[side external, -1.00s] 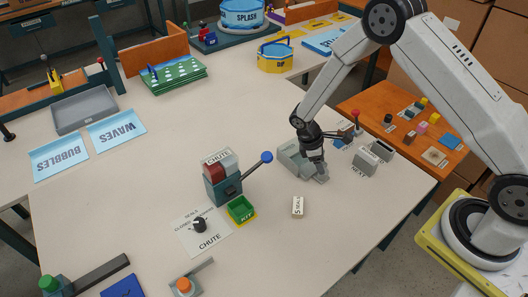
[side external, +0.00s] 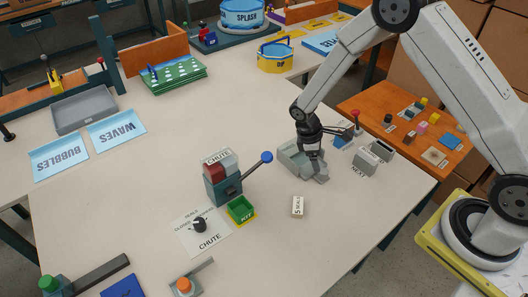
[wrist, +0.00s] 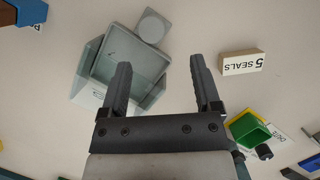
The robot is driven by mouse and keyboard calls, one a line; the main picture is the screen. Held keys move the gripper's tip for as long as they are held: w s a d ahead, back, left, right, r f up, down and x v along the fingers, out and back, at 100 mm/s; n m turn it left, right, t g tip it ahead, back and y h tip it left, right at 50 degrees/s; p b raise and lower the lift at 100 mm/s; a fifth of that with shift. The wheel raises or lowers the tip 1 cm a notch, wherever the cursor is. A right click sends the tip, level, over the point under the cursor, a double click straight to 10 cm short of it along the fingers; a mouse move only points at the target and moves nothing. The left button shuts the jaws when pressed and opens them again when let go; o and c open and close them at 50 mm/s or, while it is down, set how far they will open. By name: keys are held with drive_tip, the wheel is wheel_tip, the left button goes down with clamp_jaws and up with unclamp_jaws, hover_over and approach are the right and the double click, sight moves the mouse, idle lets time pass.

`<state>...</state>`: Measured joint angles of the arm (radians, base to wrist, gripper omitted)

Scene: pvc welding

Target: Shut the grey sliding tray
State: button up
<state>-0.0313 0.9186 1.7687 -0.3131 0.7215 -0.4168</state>
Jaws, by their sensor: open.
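The grey sliding tray (side external: 291,157) is on the table right of centre in the side view, partly hidden by my gripper (side external: 316,162). In the wrist view, the tray (wrist: 135,58) shows as a hollow grey box with a square tab bearing a round spot (wrist: 152,26) at its far end. My gripper (wrist: 160,66) is open with nothing between its fingers. In the wrist view its left finger overlaps the tray's hollow, and the right finger is over bare table. I cannot tell whether a finger touches the tray.
A cream "5 SEALS" block (side external: 298,206) lies in front of the tray. The chute stand (side external: 222,180) with its blue-knobbed lever and a green bin (side external: 240,209) are to the left. Grey boxes (side external: 367,161) stand to the right. Table behind the tray is clear.

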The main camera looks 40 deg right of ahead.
sight(324, 172)
drive_tip(key=m, duration=0.1)
drive_tip(key=s+a+f+m+t+y, duration=0.1)
drive_tip(key=shift+s+m+t+y, duration=0.25)
drive_tip(key=shift+m+t+y, duration=0.05)
drive_tip(key=shift+m, duration=0.1)
drive_tip(key=shift+s+a+m+t+y, duration=0.1)
drive_tip(key=shift+s+m+t+y, duration=0.25)
drive_tip(key=shift+m+t, duration=0.55)
drive_tip(key=shift+s+m, duration=0.25)
drive_tip(key=shift+m, duration=0.55)
drive_tip(key=shift+s+d+r+m+t+h, duration=0.2)
drive_tip(key=shift+s+d+r+m+t, duration=0.15)
drive_tip(key=shift+d+m+t, duration=0.35)
drive_tip(key=shift+s+d+r+m+t+h, duration=0.15)
drive_tip(key=shift+s+d+r+m+t, duration=0.25)
drive_tip(key=shift+m, duration=0.55)
drive_tip(key=shift+s+d+r+m+t+h, duration=0.25)
drive_tip(key=shift+d+m+t, duration=0.2)
drive_tip(key=shift+m+t, duration=0.35)
drive_tip(key=shift+f, duration=0.3)
drive_tip(key=shift+x, duration=3.7)
